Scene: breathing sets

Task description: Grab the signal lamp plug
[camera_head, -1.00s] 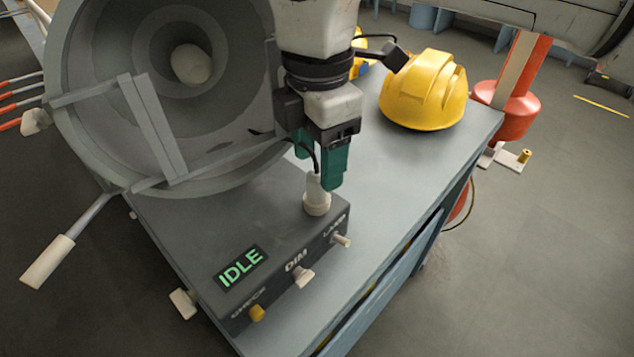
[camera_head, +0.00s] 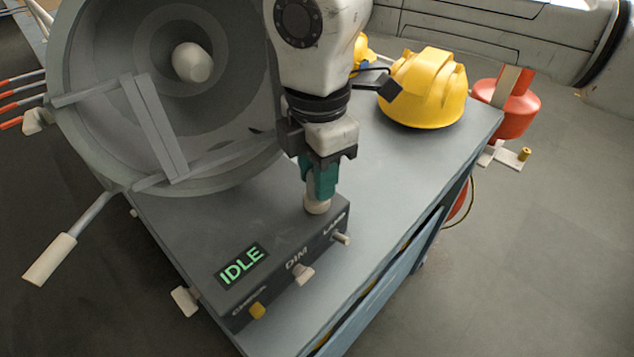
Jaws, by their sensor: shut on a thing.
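The signal lamp plug (camera_head: 317,205) is a pale cream piece standing upright on top of the dark grey control box (camera_head: 208,232), near its far right corner. My gripper (camera_head: 320,190) comes down from above with green fingers shut around the plug's upper part. The plug's wider base shows below the fingertips and still touches the box top. The upper part of the plug is hidden by the fingers. The large grey signal lamp (camera_head: 88,60) stands open behind and left of the box.
A yellow hard hat (camera_head: 428,88) sits on the grey bench (camera_head: 405,165) behind right. A handle (camera_head: 50,258) sticks out at left. The bench's right side is clear.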

